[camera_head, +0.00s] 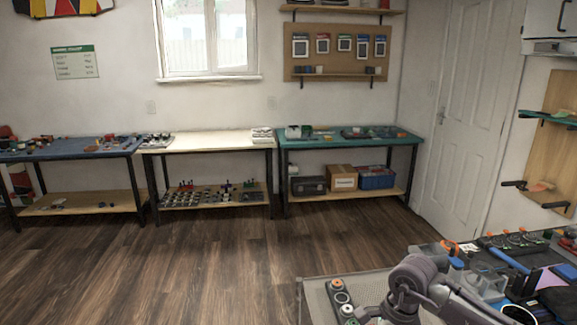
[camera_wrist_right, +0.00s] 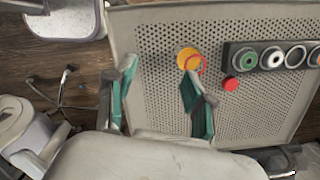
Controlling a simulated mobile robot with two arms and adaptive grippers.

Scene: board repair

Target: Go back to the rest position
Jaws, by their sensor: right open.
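My right gripper (camera_wrist_right: 160,98) is in the right wrist view, with teal pads on its two fingers. The fingers are spread apart with nothing between them, over a grey perforated surface (camera_wrist_right: 155,30). One finger overlaps the view close to a yellow and red round piece (camera_wrist_right: 190,59); I cannot tell whether it touches. My arm (camera_head: 415,280) shows at the bottom right of the head view, reaching over the near bench. My left gripper is in neither view.
A dark strip with round pieces (camera_wrist_right: 232,57) and a red knob (camera_wrist_right: 231,83) lie near the right gripper. The near bench holds a blue tool (camera_head: 508,260) and several parts. Blue (camera_head: 70,150), white (camera_head: 205,142) and teal (camera_head: 350,145) tables line the far wall. The wood floor (camera_head: 200,260) between is clear.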

